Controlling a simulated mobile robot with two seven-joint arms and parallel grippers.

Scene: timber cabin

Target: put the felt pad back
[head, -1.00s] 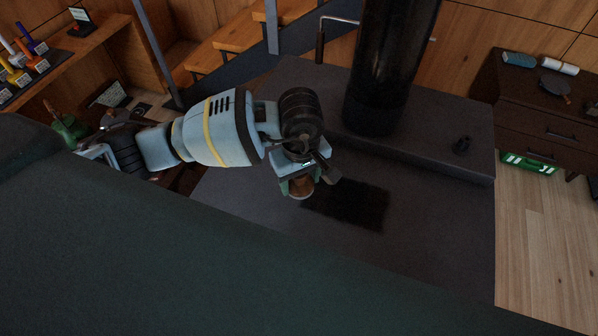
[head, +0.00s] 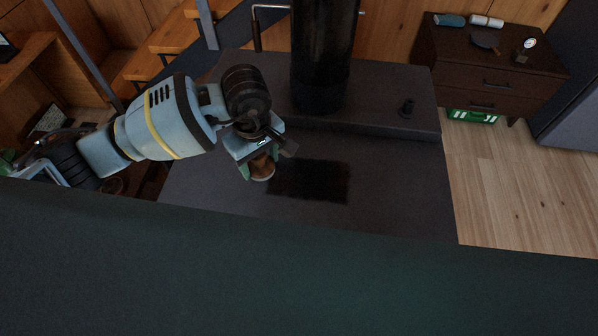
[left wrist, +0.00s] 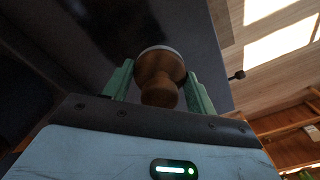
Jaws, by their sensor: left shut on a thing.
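My left gripper (head: 258,158) hangs over the dark grey hearth, just left of a black rectangular patch (head: 310,181). It is shut on a round, brown wooden-handled piece with a pale rim, which I take for the felt pad (head: 262,171). In the left wrist view the felt pad (left wrist: 160,78) sits between the two green fingers, its knob towards the camera and its pale-edged face away. I cannot tell whether it touches the hearth. My right gripper is not in view.
A black stove pipe (head: 322,60) rises from the raised back ledge. Wooden floor at right is clear.

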